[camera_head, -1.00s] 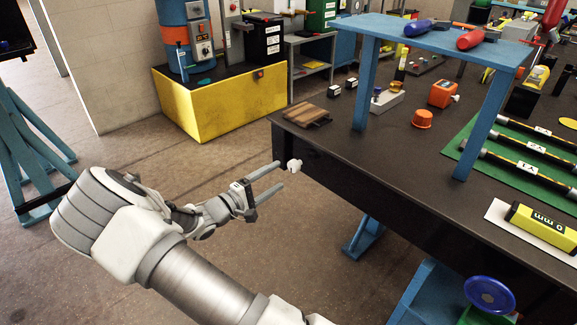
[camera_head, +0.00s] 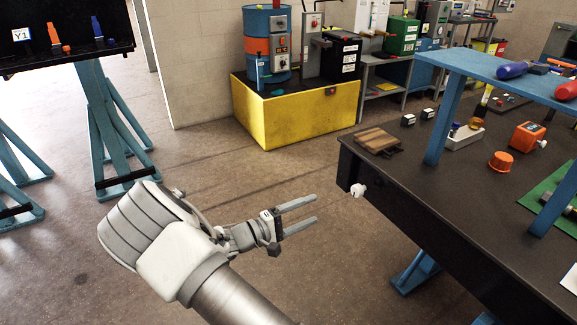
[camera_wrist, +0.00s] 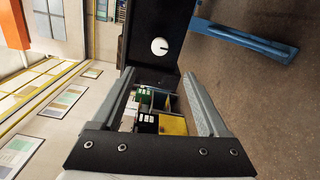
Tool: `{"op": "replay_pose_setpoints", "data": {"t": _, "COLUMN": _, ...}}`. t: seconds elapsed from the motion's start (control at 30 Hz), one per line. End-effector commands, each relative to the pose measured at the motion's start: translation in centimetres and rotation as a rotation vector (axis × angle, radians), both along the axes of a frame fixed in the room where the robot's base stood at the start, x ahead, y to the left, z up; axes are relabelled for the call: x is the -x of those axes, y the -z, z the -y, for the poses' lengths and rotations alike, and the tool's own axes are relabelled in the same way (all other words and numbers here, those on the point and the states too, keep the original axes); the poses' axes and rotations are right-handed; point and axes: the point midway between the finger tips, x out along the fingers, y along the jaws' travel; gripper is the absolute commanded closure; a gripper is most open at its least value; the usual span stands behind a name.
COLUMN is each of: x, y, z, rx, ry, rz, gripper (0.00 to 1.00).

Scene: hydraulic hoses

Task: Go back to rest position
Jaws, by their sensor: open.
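My gripper (camera_head: 309,211) is open and empty in the head view. Its two grey fingers point right, over the floor left of the dark workbench (camera_head: 415,215). A gap separates the fingertips from a white knob (camera_head: 354,191) on the bench's left end. In the wrist view the two fingers (camera_wrist: 163,95) stand apart with nothing between them. The white knob (camera_wrist: 159,46) shows there on a dark panel beyond the fingertips.
A yellow-sided box (camera_head: 300,115) with a blue and orange drum (camera_head: 268,40) stands behind. A blue stand (camera_head: 107,125) holds a dark board at left. Floor between is clear.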

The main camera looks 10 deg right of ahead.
Motion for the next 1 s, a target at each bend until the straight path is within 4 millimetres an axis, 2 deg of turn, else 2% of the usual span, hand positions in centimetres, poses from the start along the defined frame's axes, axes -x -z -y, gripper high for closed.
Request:
{"op": "replay_pose_setpoints", "data": {"t": 0.13, "x": 0.3, "y": -0.3, "z": 0.4, "rx": -0.021, "ry": 0.02, "rz": -0.003, "gripper": 0.23}}
{"op": "replay_pose_setpoints", "data": {"t": 0.27, "x": 1.5, "y": -1.2, "z": 1.7, "rx": -0.105, "ry": 0.095, "rz": -0.02, "gripper": 0.23}}
{"op": "replay_pose_setpoints", "data": {"t": 0.4, "x": 3.8, "y": -2.5, "z": 3.3, "rx": -0.258, "ry": 0.206, "rz": -0.052, "gripper": 0.23}}
{"op": "replay_pose_setpoints", "data": {"t": 0.6, "x": 7.2, "y": -4.5, "z": 4.6, "rx": -0.491, "ry": 0.331, "rz": -0.092, "gripper": 0.23}}
{"op": "replay_pose_setpoints", "data": {"t": 1.0, "x": 13.6, "y": -9.3, "z": 4.7, "rx": -0.954, "ry": 0.424, "rz": -0.108, "gripper": 0.23}}
